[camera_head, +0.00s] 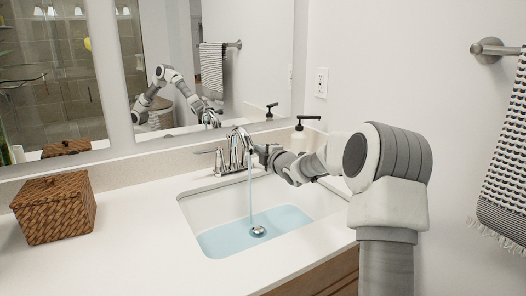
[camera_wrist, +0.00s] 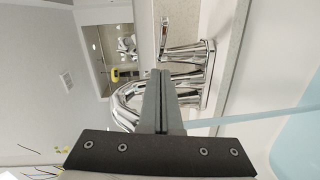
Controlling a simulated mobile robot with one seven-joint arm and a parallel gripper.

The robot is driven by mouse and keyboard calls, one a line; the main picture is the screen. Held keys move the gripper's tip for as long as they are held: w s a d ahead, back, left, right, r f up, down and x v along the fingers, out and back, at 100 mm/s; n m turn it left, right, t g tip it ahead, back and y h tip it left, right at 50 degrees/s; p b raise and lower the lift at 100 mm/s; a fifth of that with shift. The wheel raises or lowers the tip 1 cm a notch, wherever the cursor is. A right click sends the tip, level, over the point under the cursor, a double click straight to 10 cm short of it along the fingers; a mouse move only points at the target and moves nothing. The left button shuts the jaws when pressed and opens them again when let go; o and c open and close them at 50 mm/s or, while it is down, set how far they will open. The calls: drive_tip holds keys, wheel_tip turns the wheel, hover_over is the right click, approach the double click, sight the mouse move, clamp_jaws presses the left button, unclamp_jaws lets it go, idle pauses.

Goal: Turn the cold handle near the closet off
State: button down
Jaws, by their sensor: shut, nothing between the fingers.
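The chrome faucet (camera_head: 236,150) stands behind the sink, with a thin stream of water (camera_head: 250,190) falling from its spout. One lever handle (camera_head: 206,151) points left in the head view. The faucet's right side is hidden behind my gripper (camera_head: 264,152), which is close beside it. In the wrist view the faucet (camera_wrist: 128,100) and one upright lever handle (camera_wrist: 165,35) show around my gripper's fingers (camera_wrist: 160,73), which are shut and empty. I cannot tell whether they touch the faucet, nor which handle is cold. No closet is recognisable.
Blue water stands in the sink basin (camera_head: 218,240). A soap dispenser (camera_head: 300,136) is behind my arm. A woven box (camera_head: 56,208) sits on the counter at left. The mirror (camera_head: 215,60) is behind the faucet, and a towel (camera_head: 505,150) hangs at right. The counter's left front is clear.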

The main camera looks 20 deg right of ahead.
drive_tip(key=shift+w+d+f, duration=0.15)
drive_tip(key=shift+w+d, duration=0.5)
drive_tip(key=shift+w+d+f, duration=0.15)
drive_tip(key=shift+w+d, duration=0.45)
drive_tip(key=shift+w, duration=0.05)
drive_tip(key=shift+d+r+p, duration=0.1)
drive_tip(key=shift+d+p, duration=0.05)
drive_tip(key=shift+p, duration=0.15)
